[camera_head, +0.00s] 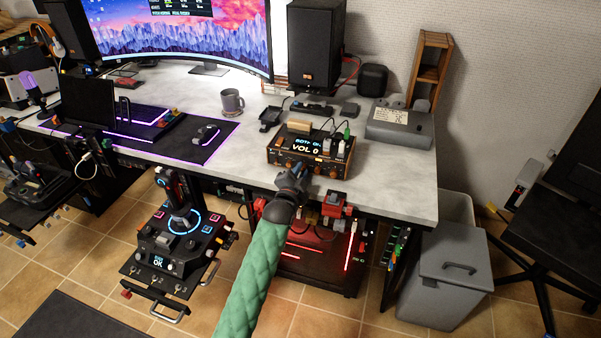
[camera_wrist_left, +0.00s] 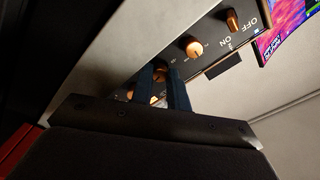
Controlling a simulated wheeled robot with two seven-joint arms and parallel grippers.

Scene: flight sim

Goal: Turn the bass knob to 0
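The amplifier (camera_head: 310,158) is a dark box with orange trim at the front of the desk. Its display (camera_head: 306,146) reads "VOL 0" under a smaller line. My left gripper (camera_head: 292,178) is at the left part of its front panel. In the left wrist view its two dark fingers (camera_wrist_left: 163,88) are apart, with copper-coloured parts of the panel showing between and beside them. I cannot tell whether they press on a knob. A copper knob (camera_wrist_left: 195,48) and an ON/OFF switch (camera_wrist_left: 233,20) are clear of the fingers. No bass label is readable. My right gripper is not in view.
A grey box (camera_head: 398,127) stands right of the amplifier and a black speaker (camera_head: 315,45) behind it. A mug (camera_head: 231,102) and a keyboard mat (camera_head: 215,150) are to the left. A lit red case (camera_head: 318,262) is below the desk.

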